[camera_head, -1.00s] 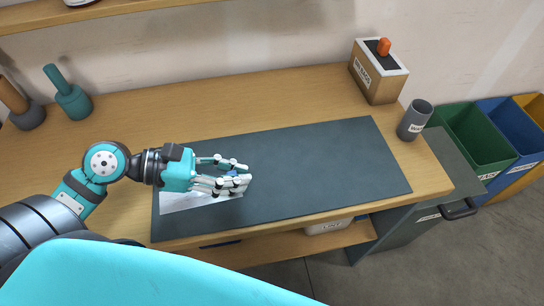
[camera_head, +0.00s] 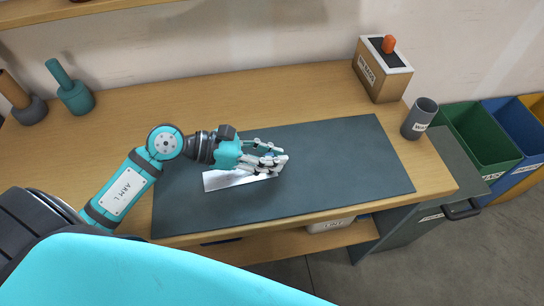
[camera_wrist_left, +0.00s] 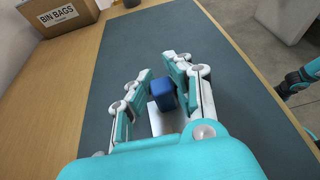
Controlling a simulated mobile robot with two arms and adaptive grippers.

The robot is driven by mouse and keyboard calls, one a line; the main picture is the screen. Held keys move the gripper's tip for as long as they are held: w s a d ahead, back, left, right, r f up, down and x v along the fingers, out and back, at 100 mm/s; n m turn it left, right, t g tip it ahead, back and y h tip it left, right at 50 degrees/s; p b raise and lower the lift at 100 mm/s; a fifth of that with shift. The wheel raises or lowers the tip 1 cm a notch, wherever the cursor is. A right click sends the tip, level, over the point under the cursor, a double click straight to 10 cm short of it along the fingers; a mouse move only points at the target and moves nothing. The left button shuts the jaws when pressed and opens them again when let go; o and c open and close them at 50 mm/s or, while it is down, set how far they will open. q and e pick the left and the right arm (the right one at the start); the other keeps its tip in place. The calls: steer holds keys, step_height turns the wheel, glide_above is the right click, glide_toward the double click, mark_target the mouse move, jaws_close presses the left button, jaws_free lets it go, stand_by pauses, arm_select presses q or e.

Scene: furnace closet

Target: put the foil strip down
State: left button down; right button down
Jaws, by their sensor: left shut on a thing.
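The foil strip (camera_head: 238,179) is a thin silvery sheet over the left half of the dark mat (camera_head: 340,170) on the wooden bench. My left gripper (camera_head: 275,162) is shut on it, low over the mat. In the left wrist view, a blue block (camera_wrist_left: 168,80) sits between the fingers of my left gripper (camera_wrist_left: 165,90), at the end of the pale strip (camera_wrist_left: 160,120). The fingers and palm hide part of the strip. I cannot tell whether the strip touches the mat. My right gripper is not in view.
A bin bags box (camera_head: 381,72) and a grey cup (camera_head: 419,119) stand at the bench's right end. Two mallet-like tools (camera_head: 72,95) stand at the back left. Green, blue and yellow bins (camera_head: 483,140) are beyond the right edge. The mat's right half is clear.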

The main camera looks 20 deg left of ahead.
arm_select(q)
steer(key=shift+f, duration=0.1)
steer(key=c, duration=1.3)
jaws_free()
steer(key=shift+o, duration=0.2)
